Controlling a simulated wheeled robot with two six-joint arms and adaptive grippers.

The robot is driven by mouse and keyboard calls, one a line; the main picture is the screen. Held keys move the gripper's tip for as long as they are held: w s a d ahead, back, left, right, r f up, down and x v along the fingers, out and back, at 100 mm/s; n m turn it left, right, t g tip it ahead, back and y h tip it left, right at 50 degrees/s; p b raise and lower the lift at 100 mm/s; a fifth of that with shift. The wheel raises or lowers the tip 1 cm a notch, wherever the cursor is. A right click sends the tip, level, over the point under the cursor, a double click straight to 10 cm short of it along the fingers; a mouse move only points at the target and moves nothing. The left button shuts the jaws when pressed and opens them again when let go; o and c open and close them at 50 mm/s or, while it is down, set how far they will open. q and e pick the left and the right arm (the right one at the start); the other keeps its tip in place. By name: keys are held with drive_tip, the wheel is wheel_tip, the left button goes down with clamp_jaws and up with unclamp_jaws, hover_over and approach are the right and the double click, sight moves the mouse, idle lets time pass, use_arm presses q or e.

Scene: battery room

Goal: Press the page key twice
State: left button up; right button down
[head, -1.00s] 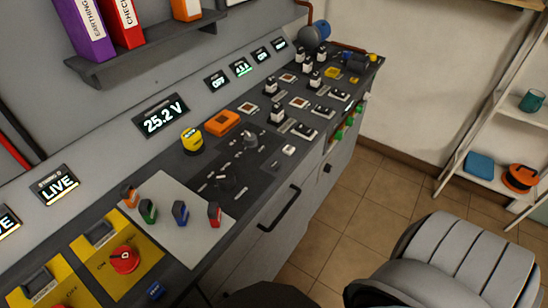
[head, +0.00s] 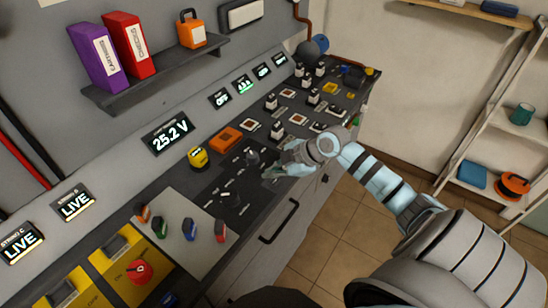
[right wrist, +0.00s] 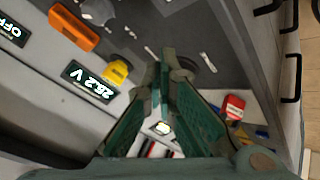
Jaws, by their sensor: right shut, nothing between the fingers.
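My right gripper (head: 270,172) is shut and empty, low over the right part of the dark control panel (head: 216,186) in the head view. In the right wrist view its green fingers (right wrist: 162,75) meet at the tips over the panel. I cannot tell whether they touch it. I cannot make out a labelled page key. A small pale key, visible earlier on this panel, is hidden behind the gripper in the head view. The display (head: 170,138) above reads 25.2 V. My left gripper is not in view.
A yellow button (head: 198,158) and an orange box (head: 226,138) stand behind the panel. A pale plate (head: 186,256) with coloured knobs lies to the left. Several white-topped switches (head: 277,131) stand to the right. A drawer handle (head: 280,222) sticks out in front.

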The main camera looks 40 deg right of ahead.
sight(274, 184)
drive_tip(key=shift+n+t, duration=0.4)
drive_tip(key=shift+t, duration=0.1)
drive_tip(key=r, duration=0.1)
drive_tip(key=w+d+r, duration=0.2)
drive_tip(key=r, duration=0.1)
drive_tip(key=shift+w+d, duration=0.15)
drive_tip(key=shift+f, duration=0.1)
wheel_tip(274, 184, down, 9)
drive_tip(key=b, duration=0.7)
idle(0.5)
drive_tip(key=shift+f+b, duration=0.3)
drive_tip(key=shift+b, duration=0.25)
